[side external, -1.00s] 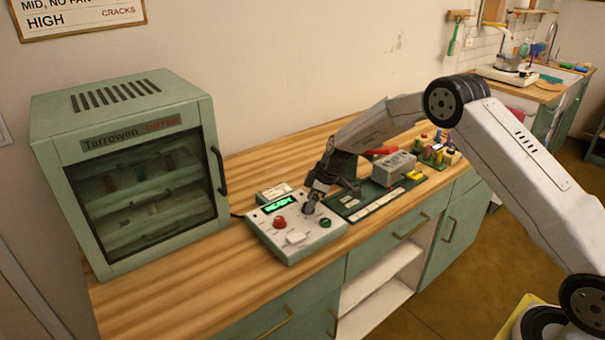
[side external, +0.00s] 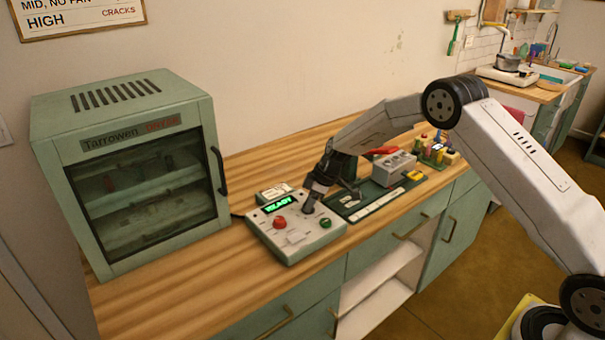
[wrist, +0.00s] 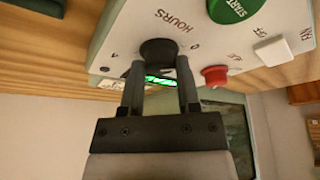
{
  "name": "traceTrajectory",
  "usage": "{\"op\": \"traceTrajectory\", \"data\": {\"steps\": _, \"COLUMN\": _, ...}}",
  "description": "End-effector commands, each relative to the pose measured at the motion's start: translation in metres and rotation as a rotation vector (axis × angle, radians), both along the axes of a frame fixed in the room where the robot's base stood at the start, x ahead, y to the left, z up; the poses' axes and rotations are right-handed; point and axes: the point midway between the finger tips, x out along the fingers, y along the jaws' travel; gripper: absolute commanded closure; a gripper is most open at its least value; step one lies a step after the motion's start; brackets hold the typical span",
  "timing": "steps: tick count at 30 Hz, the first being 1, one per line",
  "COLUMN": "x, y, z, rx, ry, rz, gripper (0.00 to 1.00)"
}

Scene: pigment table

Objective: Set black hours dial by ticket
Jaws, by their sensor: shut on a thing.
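The box also has a red knob (side external: 279,222), a green START button (side external: 325,223) and a white switch (side external: 295,237). A green tray (side external: 372,208) and grey block (side external: 394,170) stand close on the right. The oven (side external: 140,165) is at left. The front-left counter is clear.

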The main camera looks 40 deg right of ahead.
Motion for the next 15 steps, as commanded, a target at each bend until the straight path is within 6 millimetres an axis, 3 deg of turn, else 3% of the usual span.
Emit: {"op": "traceTrajectory", "data": {"steps": 15, "x": -0.0012, "y": 0.0019, "z": 0.0001, "rx": 0.0, "ry": 0.0, "rz": -0.237, "gripper": 1.0}}
